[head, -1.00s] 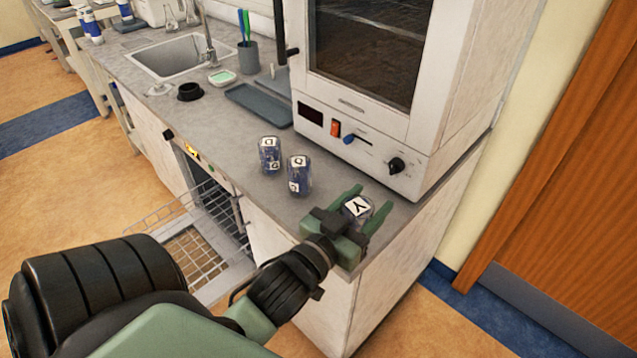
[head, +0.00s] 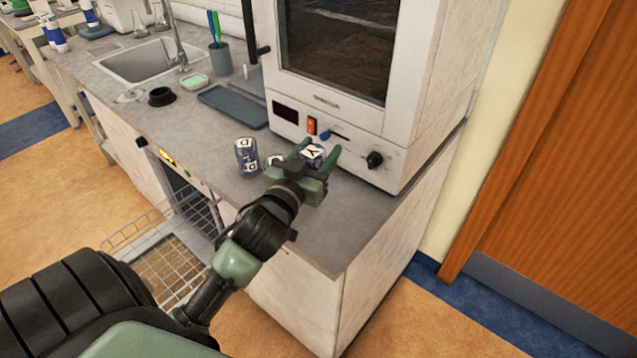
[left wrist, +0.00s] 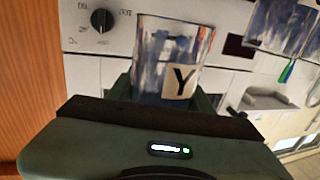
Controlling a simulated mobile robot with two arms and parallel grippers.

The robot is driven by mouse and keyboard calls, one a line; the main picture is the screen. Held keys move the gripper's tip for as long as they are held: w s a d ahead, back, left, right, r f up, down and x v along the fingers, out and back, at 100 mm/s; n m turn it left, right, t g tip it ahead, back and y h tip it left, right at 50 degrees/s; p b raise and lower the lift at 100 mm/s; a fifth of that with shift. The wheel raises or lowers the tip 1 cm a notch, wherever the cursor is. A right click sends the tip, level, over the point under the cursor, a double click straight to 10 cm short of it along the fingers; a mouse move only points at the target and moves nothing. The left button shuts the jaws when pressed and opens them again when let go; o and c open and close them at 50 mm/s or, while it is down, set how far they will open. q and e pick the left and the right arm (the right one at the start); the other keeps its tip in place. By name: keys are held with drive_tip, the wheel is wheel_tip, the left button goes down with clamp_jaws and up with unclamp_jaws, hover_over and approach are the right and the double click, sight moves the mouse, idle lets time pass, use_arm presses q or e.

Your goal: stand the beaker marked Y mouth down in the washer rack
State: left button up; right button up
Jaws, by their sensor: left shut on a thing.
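The beaker marked Y (head: 313,152) is clear glass with a white letter label. My left gripper (head: 318,154) is shut on it, over the counter in front of the oven. The beaker also shows large in the left wrist view (left wrist: 176,62), with its wider end at the picture's top. I cannot tell for sure which way its mouth faces in the room. The washer rack (head: 150,225) is a wire rack pulled out low in front of the counter, left of my arm. It looks empty. My right gripper is not in view.
A beaker marked D (head: 246,156) stands left of my gripper. Another beaker (head: 272,160) is mostly hidden behind the gripper. The oven (head: 345,135) stands close behind. A grey tray (head: 233,106), a black ring (head: 161,96) and the sink (head: 145,62) lie further left.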

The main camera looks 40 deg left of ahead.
use_arm(q)
wheel_tip(320, 180, down, 8)
drive_tip(key=shift+f+b, duration=0.2)
drive_tip(key=shift+b, duration=0.1)
drive_tip(key=o, duration=1.4)
drive_tip(key=shift+f, duration=0.1)
drive_tip(key=s, duration=0.3)
drive_tip(key=s+d+b, duration=0.1)
drive_tip(key=s, duration=0.3)
drive_tip(key=s+d+b, duration=0.1)
drive_tip(key=s, duration=0.3)
drive_tip(key=shift+s+d, duration=0.1)
drive_tip(key=shift+s, duration=0.3)
